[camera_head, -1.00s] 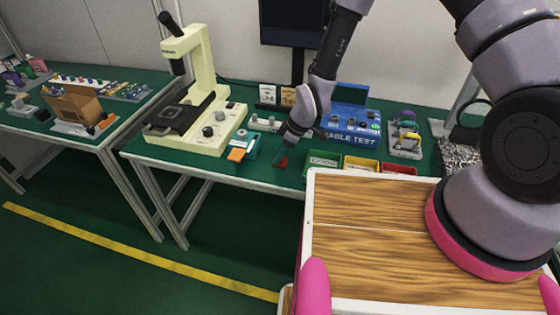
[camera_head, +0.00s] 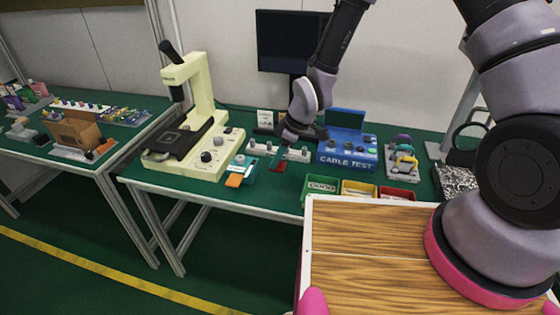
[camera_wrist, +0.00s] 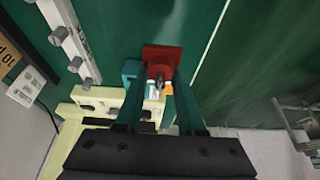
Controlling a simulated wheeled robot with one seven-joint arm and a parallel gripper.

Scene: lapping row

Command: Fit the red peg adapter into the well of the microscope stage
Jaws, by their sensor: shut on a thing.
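The red peg adapter (camera_head: 279,167) is at the tips of my gripper (camera_head: 273,166), over the right part of the bench. In the wrist view the red adapter (camera_wrist: 162,56) is between the two teal fingertips of my gripper (camera_wrist: 160,82), which is shut on it. A grey metallic piece shows on its near side. The cream microscope (camera_head: 205,110) stands to the left of my gripper, with its dark stage (camera_head: 176,142) at the left. The stage's well is too small to make out clearly. The adapter is apart from the stage.
A teal and orange item (camera_head: 239,172) lies between the microscope and my gripper. A rail with grey knobs (camera_head: 262,148) stands behind. A blue cable tester (camera_head: 347,152), a green bin (camera_head: 321,185), a yellow bin (camera_head: 358,189) and a red bin (camera_head: 397,194) stand to the right.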

